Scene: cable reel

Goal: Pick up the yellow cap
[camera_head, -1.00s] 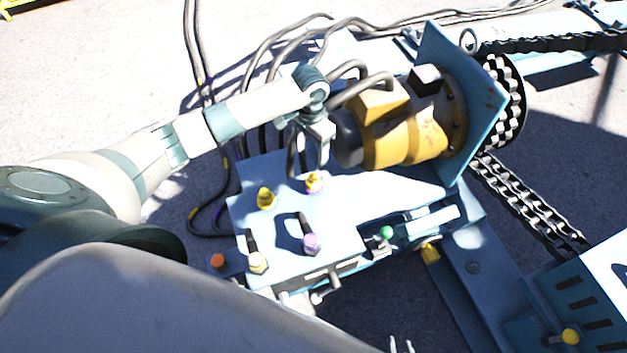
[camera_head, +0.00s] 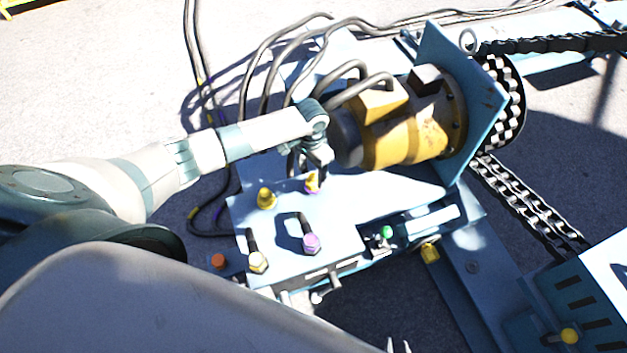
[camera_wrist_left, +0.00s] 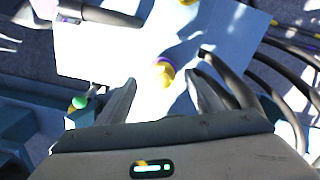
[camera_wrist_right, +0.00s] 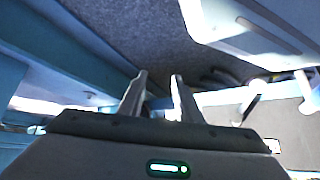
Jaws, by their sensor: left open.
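A yellow cap with a purple ring at its base (camera_head: 313,184) stands on the light blue plate (camera_head: 350,205). My left gripper (camera_head: 316,174) is open directly over this cap, its fingers partly covering it in the head view. In the left wrist view the cap (camera_wrist_left: 165,74) appears between the two spread fingertips (camera_wrist_left: 162,80); I cannot tell whether they touch it. A second yellow cap (camera_head: 266,198) stands to its left on the plate. My right gripper (camera_wrist_right: 158,78) is open and empty; only its tips show at the bottom of the head view.
The yellow motor (camera_head: 405,130) stands close behind my left gripper. Black hoses (camera_head: 245,90) curve behind the plate.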

